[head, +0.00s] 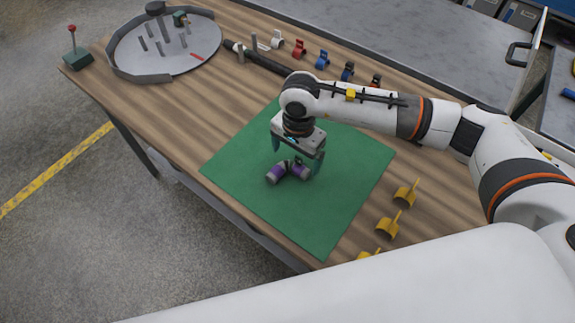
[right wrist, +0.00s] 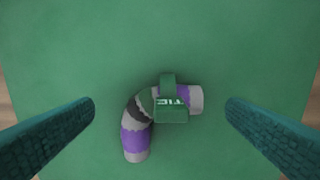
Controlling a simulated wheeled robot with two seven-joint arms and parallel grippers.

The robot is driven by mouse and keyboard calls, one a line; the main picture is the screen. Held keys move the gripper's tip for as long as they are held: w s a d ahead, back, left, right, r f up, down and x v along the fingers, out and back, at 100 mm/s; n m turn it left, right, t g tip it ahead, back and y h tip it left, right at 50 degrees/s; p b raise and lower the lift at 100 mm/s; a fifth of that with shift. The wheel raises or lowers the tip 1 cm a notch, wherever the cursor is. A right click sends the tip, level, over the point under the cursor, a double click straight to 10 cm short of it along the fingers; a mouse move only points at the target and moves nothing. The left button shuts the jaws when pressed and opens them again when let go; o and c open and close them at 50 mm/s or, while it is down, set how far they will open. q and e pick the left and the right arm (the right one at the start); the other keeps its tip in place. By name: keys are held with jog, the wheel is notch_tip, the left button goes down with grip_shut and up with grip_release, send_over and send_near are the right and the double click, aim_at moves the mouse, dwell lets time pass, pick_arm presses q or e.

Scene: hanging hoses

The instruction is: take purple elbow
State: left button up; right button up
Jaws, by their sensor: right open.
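The purple elbow (head: 286,172) lies on the green mat (head: 340,195). It is a bent grey pipe piece with purple bands and a dark middle. In the right wrist view the elbow (right wrist: 136,136) shows a green tab with pale lettering on top. My right gripper (head: 297,170) is above the elbow, pointing down. In the right wrist view my right gripper's fingers (right wrist: 160,110) are wide apart, one on each side of the elbow, with green mat showing between each finger and it. The gripper is empty. My left gripper is not in view.
Yellow clips (head: 388,224) stand along the table's near right edge. A round grey tray (head: 165,62) with pegs is at the far left, beside a red-knobbed lever box (head: 75,50). Coloured clips (head: 322,59) and a black hose (head: 262,60) line the back edge.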

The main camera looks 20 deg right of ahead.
aim_at(288, 173)
jog(key=shift+f, duration=1.6)
jog(key=c, duration=1.1)
jog(key=shift+o, duration=0.2)
jog(key=shift+r, duration=0.1)
